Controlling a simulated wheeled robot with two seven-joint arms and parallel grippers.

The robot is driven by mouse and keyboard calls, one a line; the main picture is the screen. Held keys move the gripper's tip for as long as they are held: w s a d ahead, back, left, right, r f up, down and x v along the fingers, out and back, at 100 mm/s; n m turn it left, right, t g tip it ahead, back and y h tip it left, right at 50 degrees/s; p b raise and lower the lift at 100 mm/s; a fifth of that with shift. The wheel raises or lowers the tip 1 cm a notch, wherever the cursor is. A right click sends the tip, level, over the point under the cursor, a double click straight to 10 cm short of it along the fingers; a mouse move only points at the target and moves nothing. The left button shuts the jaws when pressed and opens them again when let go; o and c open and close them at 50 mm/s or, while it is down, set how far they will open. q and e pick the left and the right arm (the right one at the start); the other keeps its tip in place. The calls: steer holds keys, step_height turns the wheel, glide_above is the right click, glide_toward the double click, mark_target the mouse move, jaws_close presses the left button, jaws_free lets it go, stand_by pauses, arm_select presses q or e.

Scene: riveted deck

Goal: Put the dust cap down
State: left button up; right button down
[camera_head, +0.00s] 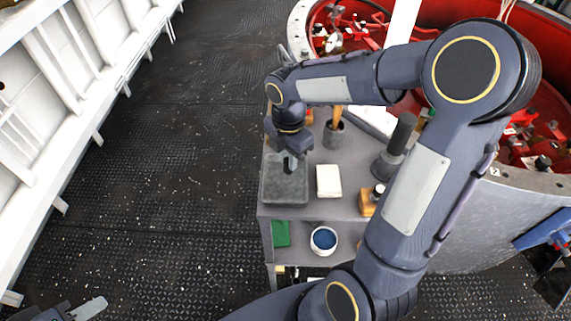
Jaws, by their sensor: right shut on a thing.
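My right gripper (291,158) reaches down over a grey shallow tray (285,197) at the front left of a grey cart top. It is shut on a small dark grey thing, which I take to be the dust cap (289,167). The cap is mostly hidden by the fingers, and I cannot tell whether it touches the tray. My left gripper (80,311) shows only in part at the bottom left edge, away from the cart; its opening is unclear.
On the cart stand a white block (329,181), a cup with a wooden handle (334,135), a dark cylinder on a base (397,145) and an orange-brown block (368,204). The lower shelf holds a white tub with blue contents (324,240) and a green block (281,234). Open floor lies left.

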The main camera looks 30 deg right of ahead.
mark_target(285, 160)
steer(key=shift+w+a+f, duration=0.15)
steer(key=shift+w+f, duration=0.05)
steer(key=shift+f, duration=0.05)
steer(key=shift+w+a+f, duration=0.1)
steer(key=shift+f, duration=1.6)
steer(key=shift+f+b, duration=0.2)
steer(key=shift+b, duration=0.1)
steer(key=c, duration=1.3)
jaws_free()
